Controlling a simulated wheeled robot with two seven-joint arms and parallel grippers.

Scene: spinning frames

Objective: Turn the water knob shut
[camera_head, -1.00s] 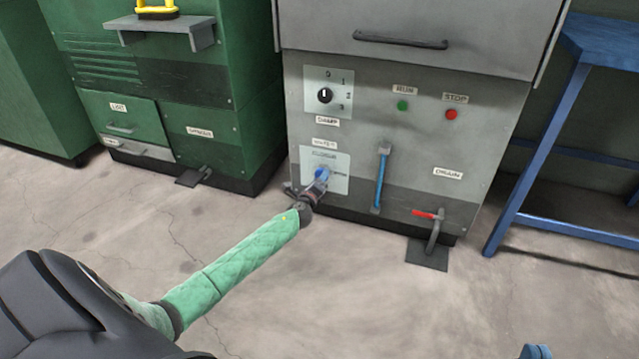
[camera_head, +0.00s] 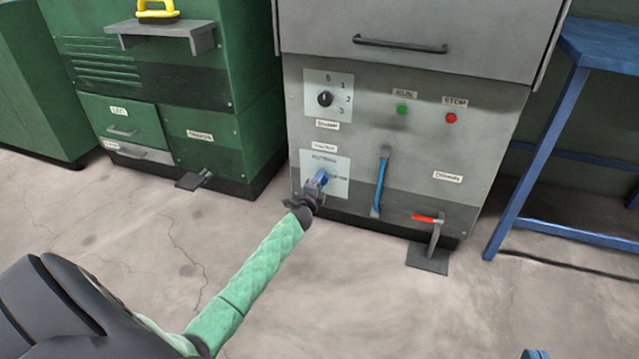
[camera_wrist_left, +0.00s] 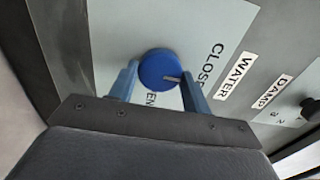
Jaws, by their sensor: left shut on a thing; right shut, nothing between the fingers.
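The blue water knob (camera_wrist_left: 158,69) sits on a pale plate (camera_wrist_left: 120,30) on the grey machine's lower left front; it also shows in the head view (camera_head: 321,178). In the left wrist view its pale mark points right, toward the lower end of the partly hidden word "CLOSE…". Letters "EN" show below the knob. My left gripper (camera_wrist_left: 160,82) has its blue fingers on either side of the knob and is shut on it; in the head view it is at the plate (camera_head: 318,187). Only blue tips of my right gripper (camera_head: 536,352) show at the bottom edge, shut and empty.
A damper dial (camera_head: 325,99) is above, with green (camera_head: 402,110) and red (camera_head: 451,118) buttons. A blue stand (camera_head: 535,160) is at right. The floor in front is clear.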

